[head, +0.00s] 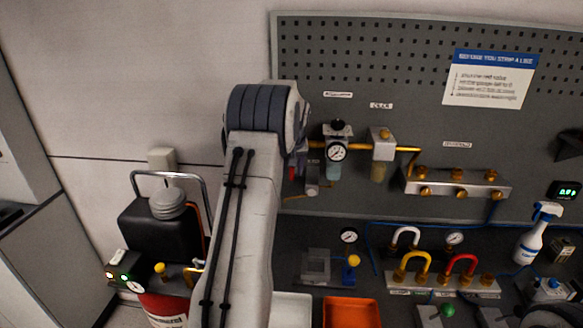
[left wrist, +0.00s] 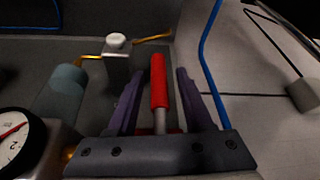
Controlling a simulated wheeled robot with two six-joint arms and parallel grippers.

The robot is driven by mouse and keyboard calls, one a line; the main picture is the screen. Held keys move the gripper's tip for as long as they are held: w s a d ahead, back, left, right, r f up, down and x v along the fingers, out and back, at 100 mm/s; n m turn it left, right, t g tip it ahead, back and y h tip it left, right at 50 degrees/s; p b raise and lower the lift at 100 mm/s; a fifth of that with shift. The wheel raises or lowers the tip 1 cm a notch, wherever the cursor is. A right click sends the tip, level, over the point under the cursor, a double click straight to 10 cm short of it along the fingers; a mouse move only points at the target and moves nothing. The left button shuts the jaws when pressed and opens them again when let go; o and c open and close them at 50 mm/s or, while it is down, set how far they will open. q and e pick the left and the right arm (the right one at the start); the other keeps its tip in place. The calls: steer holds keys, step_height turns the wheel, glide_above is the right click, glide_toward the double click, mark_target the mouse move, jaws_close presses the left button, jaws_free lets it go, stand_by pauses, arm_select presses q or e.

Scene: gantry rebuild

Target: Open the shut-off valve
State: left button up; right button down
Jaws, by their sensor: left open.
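The shut-off valve's red handle (left wrist: 158,82) on a metal stem shows in the left wrist view. My left gripper (left wrist: 158,74) is open, with one purple finger on each side of the handle. A narrow gap shows between each finger and the handle, so it is not gripped. In the head view my left arm reaches up to the panel and hides most of the valve; only a bit of my gripper (head: 299,164) shows beside the wrist. The valve body is hidden. My right gripper is not in view.
Right of the valve are a regulator gauge (head: 337,151), which also shows close by in the wrist view (left wrist: 14,136), a filter (head: 383,144) and a brass-fitted manifold (head: 457,184). A blue hose (left wrist: 208,62) runs near my right finger. An orange bin (head: 351,313) stands below.

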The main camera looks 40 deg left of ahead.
arm_select(q)
jaws_close()
stand_by(1.5)
